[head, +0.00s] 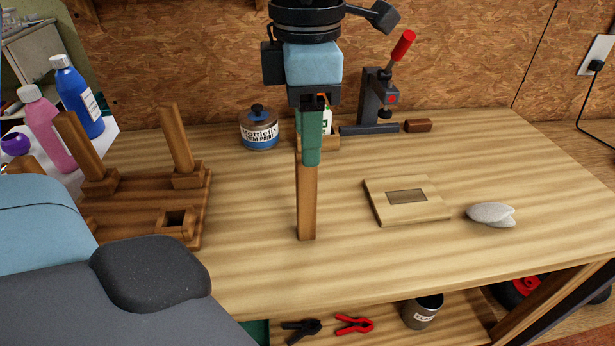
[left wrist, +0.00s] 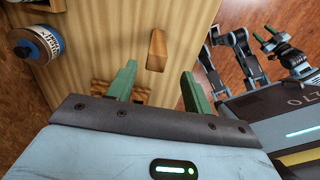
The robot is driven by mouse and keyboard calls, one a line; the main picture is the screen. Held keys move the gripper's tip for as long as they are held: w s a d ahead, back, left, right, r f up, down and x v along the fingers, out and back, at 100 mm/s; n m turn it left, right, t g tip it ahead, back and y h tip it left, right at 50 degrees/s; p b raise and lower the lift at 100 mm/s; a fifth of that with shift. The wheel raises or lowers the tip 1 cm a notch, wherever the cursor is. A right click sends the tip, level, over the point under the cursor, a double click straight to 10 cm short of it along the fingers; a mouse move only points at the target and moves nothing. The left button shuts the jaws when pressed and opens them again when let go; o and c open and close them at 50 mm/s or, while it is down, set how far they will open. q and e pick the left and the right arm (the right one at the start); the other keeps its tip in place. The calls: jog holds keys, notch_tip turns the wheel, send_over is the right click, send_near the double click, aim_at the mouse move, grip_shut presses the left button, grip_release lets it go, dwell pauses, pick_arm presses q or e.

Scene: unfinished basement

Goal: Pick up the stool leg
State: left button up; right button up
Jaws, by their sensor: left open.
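The stool leg (head: 307,205) is a brown wooden bar, seemingly upright on the workbench, its upper part hidden behind my left gripper. My left gripper (head: 312,160) comes down over it with green fingers, open. In the left wrist view the leg (left wrist: 157,50) shows beyond and between the spread fingers (left wrist: 155,88), with a gap visible; I see no grip on it. The stool base (head: 205,215) sits at the left with two legs upright in it and an empty square socket. My right gripper (left wrist: 266,34) shows small in the left wrist view, its green fingertips apart.
Bottles (head: 78,95) stand at far left. Clamps (head: 354,324) and a can (head: 422,312) are on the shelf below.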

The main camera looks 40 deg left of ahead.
aim_at(303, 170)
pick_arm(q)
jog(key=shift+a+f, duration=0.2)
jog(key=shift+f, duration=1.6)
jog(key=shift+a+f, duration=0.15)
jog(key=shift+f, duration=1.6)
grip_shut()
